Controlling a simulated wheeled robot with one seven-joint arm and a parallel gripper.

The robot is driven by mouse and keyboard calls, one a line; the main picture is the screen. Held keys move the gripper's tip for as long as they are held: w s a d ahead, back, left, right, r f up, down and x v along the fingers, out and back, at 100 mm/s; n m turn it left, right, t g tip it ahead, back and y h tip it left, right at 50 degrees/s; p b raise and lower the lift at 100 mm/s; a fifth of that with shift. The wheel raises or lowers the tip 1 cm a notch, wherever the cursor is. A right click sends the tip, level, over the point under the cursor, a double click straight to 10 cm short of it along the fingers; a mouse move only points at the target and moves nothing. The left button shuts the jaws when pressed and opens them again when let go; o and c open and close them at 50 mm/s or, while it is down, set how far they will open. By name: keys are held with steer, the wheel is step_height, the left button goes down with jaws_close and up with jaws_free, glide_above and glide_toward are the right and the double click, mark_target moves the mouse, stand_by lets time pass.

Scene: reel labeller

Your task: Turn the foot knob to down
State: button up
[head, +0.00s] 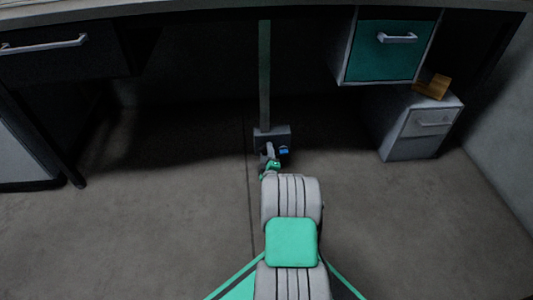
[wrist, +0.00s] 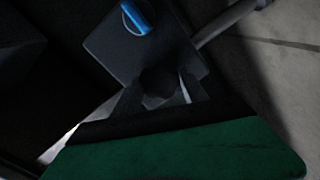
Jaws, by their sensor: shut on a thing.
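A small grey box (head: 272,135) sits low at the foot of an upright post under the desk; it also shows in the wrist view (wrist: 112,50). A blue knob (wrist: 138,16) is on its face, and it is small in the head view (head: 284,151). A black lobed knob (wrist: 158,80) sits on the same face, nearer my gripper. My gripper (wrist: 155,95) has its fingers on either side of the black knob and is shut on it. The blue knob is apart from my fingers. No label shows which knob is the foot knob.
The grey post (head: 264,75) rises from the box to the desk (head: 200,12). A teal drawer (head: 385,50) hangs at the right, above a grey cabinet (head: 420,125) with a wooden block (head: 433,87). A dark drawer (head: 60,55) is at the left. The floor around is clear.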

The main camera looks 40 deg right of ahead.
steer(key=n, duration=0.4)
steer(key=shift+w+a+r+n, duration=0.1)
steer(key=shift+w+a+n, duration=0.15)
steer(key=shift+n, duration=0.15)
stand_by(0.4)
steer(key=o, duration=1.1)
steer(key=shift+o, duration=1.3)
steer(key=shift+s+d, duration=0.2)
